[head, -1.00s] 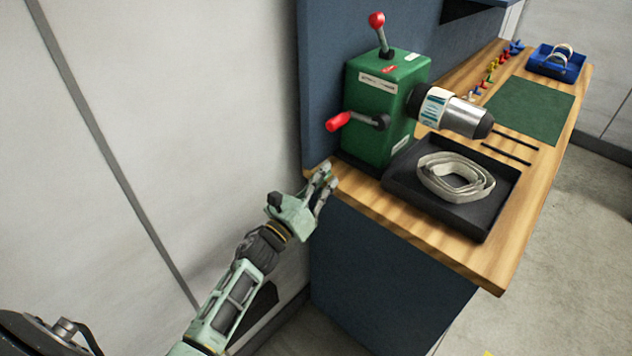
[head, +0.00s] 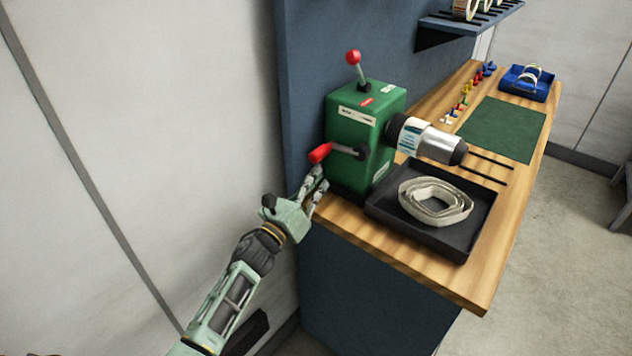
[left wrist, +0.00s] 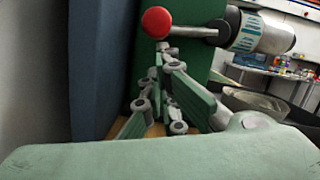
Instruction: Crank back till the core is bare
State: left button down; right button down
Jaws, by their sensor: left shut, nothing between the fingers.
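The green rewinder (head: 350,125) stands at the near left corner of the bench. Its crank has a red grip (head: 320,153) pointing left; the grip shows end-on in the left wrist view (left wrist: 156,22). A silver core (head: 440,148) sticks out to the right, with a white and teal label band (head: 409,137) around its inner part; the band also shows in the left wrist view (left wrist: 248,31). A loose coil of pale strip (head: 436,214) lies in a black tray. My left gripper (head: 317,178) is shut and empty, just below the red grip. My right gripper is out of view.
The black tray (head: 385,211) sits at the bench front below the core. A red-knobbed lever (head: 354,58) rises from the rewinder's top. A green mat (head: 505,130), small coloured pieces and a blue bin (head: 526,85) lie farther back. A blue panel stands behind the rewinder.

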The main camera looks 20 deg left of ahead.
pick_arm(q)
jog(key=shift+w+a+r+m+b, duration=0.1)
jog(key=shift+a+r+m+b, duration=0.15)
jog(key=shift+m, duration=0.25)
jog(key=shift+w+a+r+m+h+b, duration=0.1)
jog(key=shift+r+m+h+b, duration=0.1)
jog(key=shift+m+h+b, duration=0.2)
